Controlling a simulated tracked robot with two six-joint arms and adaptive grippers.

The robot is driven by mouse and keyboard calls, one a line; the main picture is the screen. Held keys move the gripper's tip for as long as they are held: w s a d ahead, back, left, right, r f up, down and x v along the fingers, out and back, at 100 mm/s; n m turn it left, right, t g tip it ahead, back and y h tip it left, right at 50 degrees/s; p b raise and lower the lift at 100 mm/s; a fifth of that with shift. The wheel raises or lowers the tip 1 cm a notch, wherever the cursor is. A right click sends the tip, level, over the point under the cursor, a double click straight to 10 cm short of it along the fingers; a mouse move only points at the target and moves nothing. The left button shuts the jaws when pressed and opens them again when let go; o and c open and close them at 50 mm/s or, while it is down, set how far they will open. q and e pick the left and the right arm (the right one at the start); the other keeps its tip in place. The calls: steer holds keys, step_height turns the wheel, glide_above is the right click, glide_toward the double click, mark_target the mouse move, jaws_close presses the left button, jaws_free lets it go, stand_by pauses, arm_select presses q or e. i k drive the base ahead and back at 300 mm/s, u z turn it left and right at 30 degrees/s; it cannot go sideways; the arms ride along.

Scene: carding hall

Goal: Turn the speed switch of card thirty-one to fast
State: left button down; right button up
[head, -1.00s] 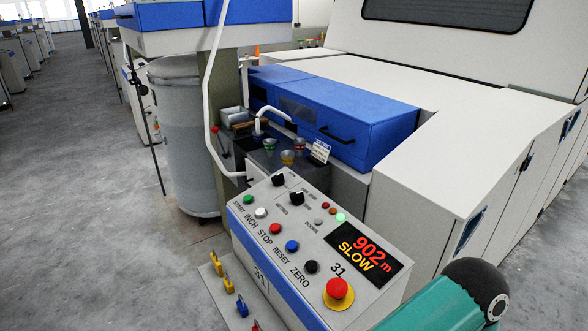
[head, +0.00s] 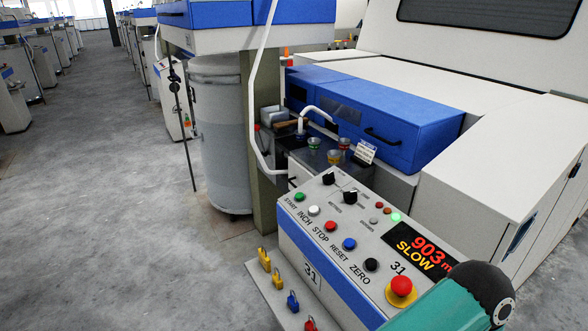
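The control panel of card thirty-one (head: 326,242) stands in the lower middle of the head view, marked 31 on its top and front. Its display (head: 421,248) reads 903 m and SLOW. Two black rotary knobs sit at its back edge, a left knob (head: 328,178) and a right knob (head: 350,196). Their labels are too small to read surely, so I cannot tell which is the speed switch. A teal and black part of my arm covers the panel's lower right corner. Neither gripper shows.
The panel also bears green, white, red, blue and black buttons and a red emergency stop (head: 401,286). Several padlocks hang at its front, one yellow (head: 264,259). A grey can (head: 221,135) and a post stand behind left. The grey floor at left is clear.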

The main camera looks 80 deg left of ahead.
mark_target(328, 178)
steer(key=u, duration=0.05)
steer(key=k, duration=1.55)
steer(key=z, duration=1.6)
steer(key=i, duration=0.1)
steer(key=u, duration=3.6)
steer(key=i, duration=1)
